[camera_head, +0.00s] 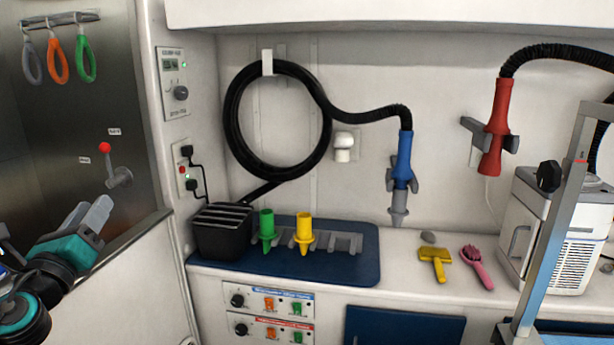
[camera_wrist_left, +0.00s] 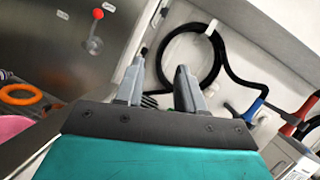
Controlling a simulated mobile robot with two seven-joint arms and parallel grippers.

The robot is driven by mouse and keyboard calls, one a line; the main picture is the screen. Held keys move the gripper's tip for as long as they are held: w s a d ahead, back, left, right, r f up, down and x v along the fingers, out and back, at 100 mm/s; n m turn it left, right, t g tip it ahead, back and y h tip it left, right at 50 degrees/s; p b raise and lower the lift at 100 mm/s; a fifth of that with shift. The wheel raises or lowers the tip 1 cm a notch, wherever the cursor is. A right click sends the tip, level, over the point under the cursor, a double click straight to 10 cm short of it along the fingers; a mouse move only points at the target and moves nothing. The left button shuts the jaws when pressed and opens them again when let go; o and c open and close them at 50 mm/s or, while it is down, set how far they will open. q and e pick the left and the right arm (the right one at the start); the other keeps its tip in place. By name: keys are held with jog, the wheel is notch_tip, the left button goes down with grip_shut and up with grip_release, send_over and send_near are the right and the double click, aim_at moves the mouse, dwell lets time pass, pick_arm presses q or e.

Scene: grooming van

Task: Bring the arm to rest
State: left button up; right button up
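My left gripper (camera_head: 92,208) is at the left of the head view, in front of the steel wall panel and clear of the counter. In the left wrist view its two grey fingers (camera_wrist_left: 160,72) stand apart with nothing between them. Only the teal and dark wrist part of my left arm shows behind it. My right gripper is in neither view.
A red-knobbed lever (camera_head: 118,175) sticks out of the panel near my left gripper. A blue mat (camera_head: 350,272) carries a black box (camera_head: 222,238) and green (camera_head: 267,228) and yellow (camera_head: 304,230) nozzles. A yellow brush (camera_head: 435,262) and pink brush (camera_head: 477,268) lie right.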

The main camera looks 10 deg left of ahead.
pick_arm(q)
jog(key=s+d+f+n+g, duration=0.2)
jog(key=f+n, duration=0.2)
jog(key=f, duration=0.4)
jog(key=s+d+f+n+g+h, duration=0.15)
jog(key=f+n, duration=0.25)
jog(key=f, duration=0.4)
jog(key=s+d+f+n+g+y, duration=0.1)
jog(key=s+d+f+n+g, duration=0.15)
jog(key=f+n, duration=0.4)
jog(key=s+d+f+n+g+h, duration=0.2)
jog(key=s+d+f+n, duration=0.4)
jog(key=d+f+n, duration=0.1)
jog(key=s+d+f+n+g+h+b, duration=0.1)
jog(key=s+d+f+n+g+h, duration=0.1)
jog(key=s+d+f+n, duration=0.4)
jog(key=s+d+f, duration=0.1)
jog(key=d+f, duration=0.3)
jog(key=d, duration=0.1)
jog(key=shift+s+n+g, duration=0.2)
jog(key=shift+n+g, duration=0.15)
jog(key=shift+g, duration=0.05)
jog(key=shift+a+f+h, duration=0.1)
jog(key=shift+a+h, duration=0.05)
jog(key=shift+h, duration=0.1)
